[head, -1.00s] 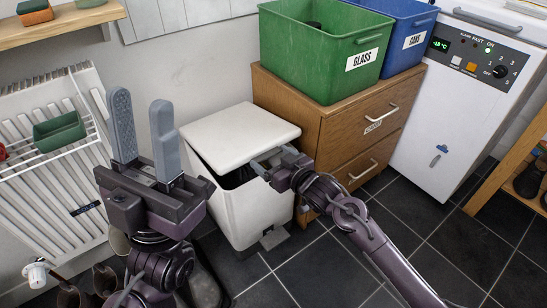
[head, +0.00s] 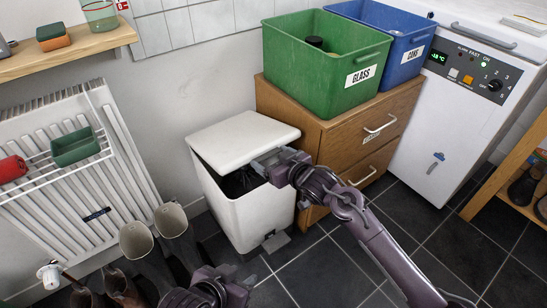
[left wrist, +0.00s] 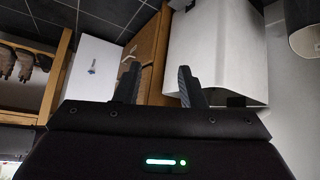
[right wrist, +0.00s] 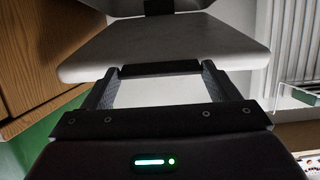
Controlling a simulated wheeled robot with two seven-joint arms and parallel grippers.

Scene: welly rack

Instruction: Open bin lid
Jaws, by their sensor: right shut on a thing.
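A white bin (head: 237,217) stands on the floor, left of the wooden drawer cabinet. Its white lid (head: 243,138) is raised at the front and tilted, with the dark inside showing beneath its front edge. My right gripper (head: 263,165) is at the front right of the lid and shut on it. In the right wrist view the lid (right wrist: 160,52) spans across beyond my right fingers. My left arm is low at the bottom of the head view. In the left wrist view my left gripper (left wrist: 157,68) is open and empty, with the bin (left wrist: 212,50) beyond its fingers.
The wooden cabinet (head: 345,150) carries a green glass bin (head: 315,65) and a blue bin (head: 385,35). Grey wellies (head: 137,242) stand left of the white bin, by the radiator (head: 70,190). A white appliance (head: 455,120) stands at right. Dark floor (head: 320,270) is free in front.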

